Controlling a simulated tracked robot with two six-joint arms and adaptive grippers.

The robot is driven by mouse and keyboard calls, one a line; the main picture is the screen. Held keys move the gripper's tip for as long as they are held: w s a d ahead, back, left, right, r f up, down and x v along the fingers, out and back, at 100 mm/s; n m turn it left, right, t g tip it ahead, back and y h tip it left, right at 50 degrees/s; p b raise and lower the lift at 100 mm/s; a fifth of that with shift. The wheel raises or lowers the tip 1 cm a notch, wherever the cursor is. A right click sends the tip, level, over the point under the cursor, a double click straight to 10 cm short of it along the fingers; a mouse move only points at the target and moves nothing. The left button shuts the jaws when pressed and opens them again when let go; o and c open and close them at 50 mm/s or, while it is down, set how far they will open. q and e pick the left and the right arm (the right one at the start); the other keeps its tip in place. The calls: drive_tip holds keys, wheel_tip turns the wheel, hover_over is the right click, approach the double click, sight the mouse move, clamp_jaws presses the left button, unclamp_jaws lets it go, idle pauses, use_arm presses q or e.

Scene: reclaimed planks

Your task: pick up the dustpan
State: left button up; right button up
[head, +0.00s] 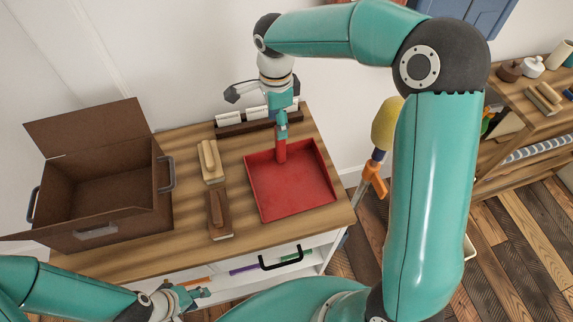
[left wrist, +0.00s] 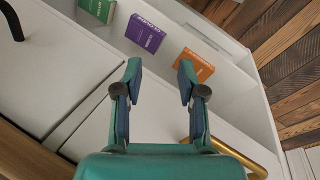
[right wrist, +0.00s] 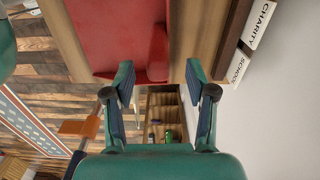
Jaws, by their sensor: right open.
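The red dustpan (head: 290,190) lies on the wooden tabletop, its short handle (head: 281,150) pointing toward the wall. My right gripper (head: 282,121) is over the handle end, coming down from above. In the right wrist view the dustpan's pan (right wrist: 105,35) is at the top, and its handle (right wrist: 158,50) reaches down toward the gap between the open fingertips (right wrist: 160,77). I cannot tell whether they touch it. My left gripper (head: 198,294) is low in front of the cabinet; in the left wrist view its fingers (left wrist: 160,75) are open with nothing between them.
A brown open box (head: 110,225) stands at the left of the tabletop. Two brushes (head: 210,160) (head: 219,214) lie between box and dustpan. A rack (head: 245,127) with white labels stands behind. Books (left wrist: 145,33) sit in the cabinet below. A yellow-headed tool (head: 386,123) is at the right.

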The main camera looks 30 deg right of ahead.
wheel_tip(320, 180, down, 6)
drive_tip(key=p, duration=0.1)
drive_tip(key=shift+s+d+f, duration=0.15)
drive_tip(key=shift+d, duration=0.05)
clamp_jaws()
idle(0.4)
